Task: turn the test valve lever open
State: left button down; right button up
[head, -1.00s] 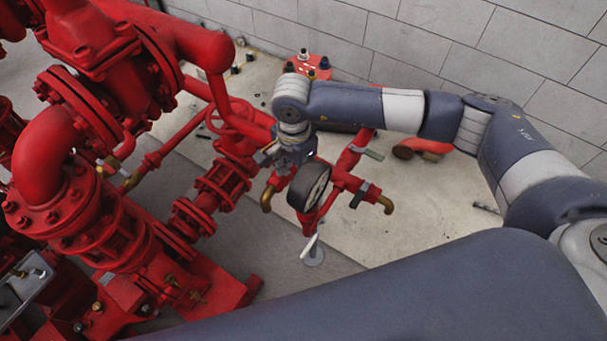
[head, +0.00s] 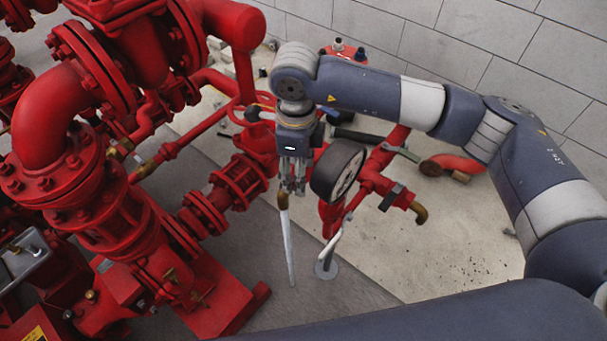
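The red test pipework (head: 372,178) stands in the middle, with a round black-rimmed gauge (head: 338,171) on it. My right gripper (head: 290,184) points down just left of the gauge, over the left brass spout (head: 283,201). Its fingers cover the valve there, and no lever shows clearly under them. Whether they are shut on anything is hidden. A thin pale stream (head: 289,250), like water, falls from that spout to the floor. On the right branch, a dark lever (head: 391,197) sits beside another brass spout (head: 419,212). My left gripper is out of view.
Large red pumps and flanged pipes (head: 100,180) fill the left. A grey lever (head: 401,152) sits behind the right branch. A pale stand (head: 327,268) is below the gauge. A block wall (head: 450,40) closes the back; pale floor (head: 470,230) is open at right.

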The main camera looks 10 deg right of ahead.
jog(key=shift+w+a+m+b, duration=0.2)
jog(key=shift+m+b, duration=0.15)
jog(key=shift+m, duration=0.2)
jog(key=shift+w+a+m+b, duration=0.1)
jog(key=shift+a+m+b, duration=0.15)
jog(key=shift+m, duration=0.3)
jog(key=o, duration=1.5)
notch_tip(320, 180, up, 12)
